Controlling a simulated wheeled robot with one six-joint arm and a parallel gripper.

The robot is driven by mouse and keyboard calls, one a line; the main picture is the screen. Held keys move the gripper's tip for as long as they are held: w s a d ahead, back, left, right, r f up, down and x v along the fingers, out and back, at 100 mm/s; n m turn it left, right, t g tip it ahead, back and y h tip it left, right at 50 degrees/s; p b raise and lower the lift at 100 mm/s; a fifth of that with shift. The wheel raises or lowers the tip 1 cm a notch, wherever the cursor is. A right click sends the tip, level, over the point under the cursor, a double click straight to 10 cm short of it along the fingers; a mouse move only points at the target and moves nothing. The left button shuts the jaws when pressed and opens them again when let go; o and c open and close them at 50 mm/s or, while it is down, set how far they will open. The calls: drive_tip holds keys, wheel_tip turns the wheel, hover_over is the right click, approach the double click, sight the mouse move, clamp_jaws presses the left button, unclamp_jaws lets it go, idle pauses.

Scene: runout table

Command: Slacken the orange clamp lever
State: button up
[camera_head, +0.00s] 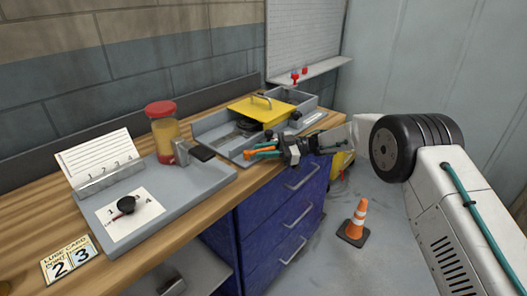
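The orange clamp lever (262,151) is at the front edge of the grey tray-like unit on the workbench, below the yellow cover. My gripper (277,148) comes in from the right and is right at the lever, its fingers pointing left. The fingers and the lever overlap in this view. I cannot tell whether they touch or whether the fingers are open or shut. The clamp's body is partly hidden by my gripper.
A yellow cover (262,109) with a handle lies over the grey unit (212,124). Left are a red-lidded jar (162,130), a grey plate (196,186) with a black knob (126,204), and a numbered card (97,158). Blue drawers (265,228) stand below. A traffic cone (356,220) is on the floor.

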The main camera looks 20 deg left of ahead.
drive_tip(key=shift+o, duration=0.6)
drive_tip(key=shift+w, duration=0.1)
drive_tip(key=v, duration=0.7)
drive_tip(key=shift+w+d, duration=0.15)
drive_tip(key=shift+d, duration=0.2)
